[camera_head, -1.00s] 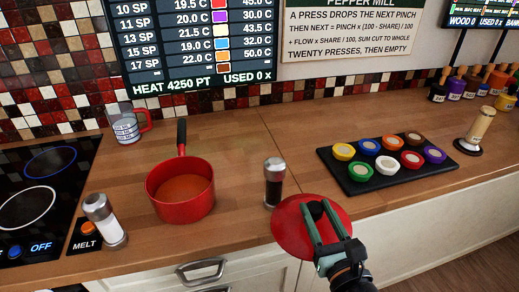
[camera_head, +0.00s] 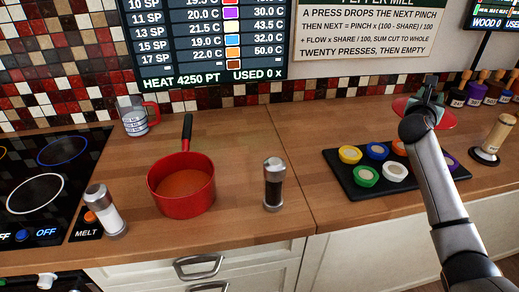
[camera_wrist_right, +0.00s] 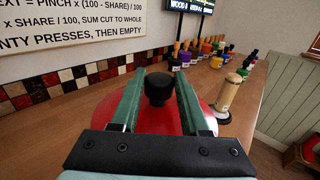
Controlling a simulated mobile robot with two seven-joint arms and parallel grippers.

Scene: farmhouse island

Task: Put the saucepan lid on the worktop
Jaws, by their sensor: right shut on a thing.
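The red saucepan lid (camera_head: 444,119) is at the back right of the worktop (camera_head: 235,150), behind the tray of coloured pots. My right gripper (camera_head: 430,92) is shut on its black knob (camera_wrist_right: 158,88). In the right wrist view the red lid (camera_wrist_right: 160,122) shows below the fingers and looks about level. I cannot tell whether it touches the worktop or hangs just above it. The red saucepan (camera_head: 181,190) stands open on the left, with orange-brown contents.
A black tray (camera_head: 352,183) of coloured pots lies under my right forearm. A wooden-topped stamp-like tool (camera_head: 497,135) and several dark jars stand to the right. A pepper mill (camera_head: 273,184), salt mill (camera_head: 106,211), mug (camera_head: 133,116) and hob (camera_head: 40,190) are left.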

